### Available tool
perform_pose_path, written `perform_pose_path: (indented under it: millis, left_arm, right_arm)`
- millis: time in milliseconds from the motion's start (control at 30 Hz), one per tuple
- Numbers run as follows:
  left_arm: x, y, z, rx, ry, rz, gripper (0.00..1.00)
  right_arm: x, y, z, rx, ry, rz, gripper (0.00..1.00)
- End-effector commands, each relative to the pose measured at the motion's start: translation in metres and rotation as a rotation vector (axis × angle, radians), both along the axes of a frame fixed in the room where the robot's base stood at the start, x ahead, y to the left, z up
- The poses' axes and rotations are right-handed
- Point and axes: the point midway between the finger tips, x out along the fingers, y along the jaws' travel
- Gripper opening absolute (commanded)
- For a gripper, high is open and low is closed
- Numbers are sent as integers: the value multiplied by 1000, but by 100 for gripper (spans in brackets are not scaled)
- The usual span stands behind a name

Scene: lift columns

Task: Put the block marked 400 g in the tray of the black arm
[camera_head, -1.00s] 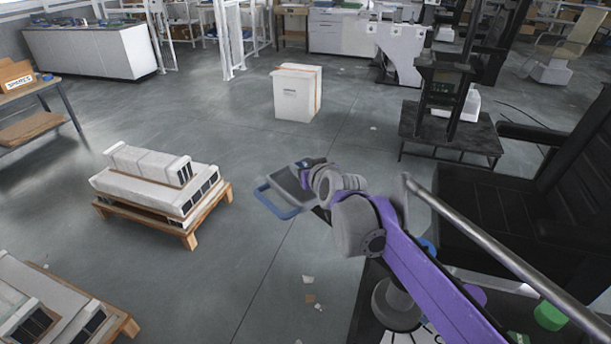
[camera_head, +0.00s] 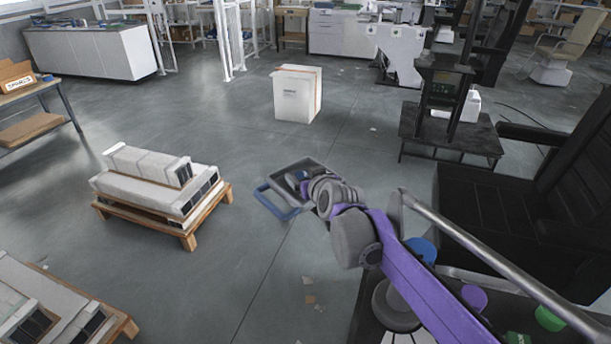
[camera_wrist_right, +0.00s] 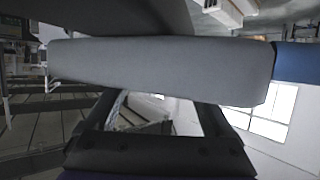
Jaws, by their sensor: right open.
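My right gripper (camera_head: 281,190), at the end of the purple arm, is open over bare floor in the head view, with grey and blue parts around its jaws. The right wrist view shows a grey bar with a blue end (camera_wrist_right: 295,62) close to the lens. A blue piece (camera_head: 421,249), a purple piece (camera_head: 474,297) and a green piece (camera_head: 549,318) are at the lower right, well away from the gripper. I can read no weight mark on them, so I cannot tell which is 400 g. I cannot make out the black arm's tray. My left gripper is out of view.
A white carton (camera_head: 297,95) stands on the floor ahead. Pallets with white units (camera_head: 150,180) stand at left. A black chair (camera_head: 505,220) and a grey metal bar (camera_head: 490,250) are at right. A dark low platform (camera_head: 420,130) stands behind.

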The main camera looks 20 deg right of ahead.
Motion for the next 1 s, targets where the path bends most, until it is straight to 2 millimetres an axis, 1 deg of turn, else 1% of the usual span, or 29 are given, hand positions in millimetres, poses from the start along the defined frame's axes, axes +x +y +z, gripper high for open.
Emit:
perform_pose_path:
  millis: [100,233,367,500,700,833,1000]
  left_arm:
    - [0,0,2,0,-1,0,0]
    - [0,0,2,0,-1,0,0]
    - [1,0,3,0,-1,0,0]
    - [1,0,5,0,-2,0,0]
    - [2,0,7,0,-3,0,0]
    - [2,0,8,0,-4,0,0]
    - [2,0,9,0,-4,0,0]
  right_arm:
    - [0,0,4,0,0,0,87]
    - [-14,-1,9,0,0,-1,87]
    - [-37,-3,18,1,0,-1,87]
    - [-64,-4,30,1,0,-1,87]
    - [-95,-6,43,1,0,0,87]
    - [-106,-6,47,0,0,0,87]
    - [-111,-7,49,0,0,0,87]
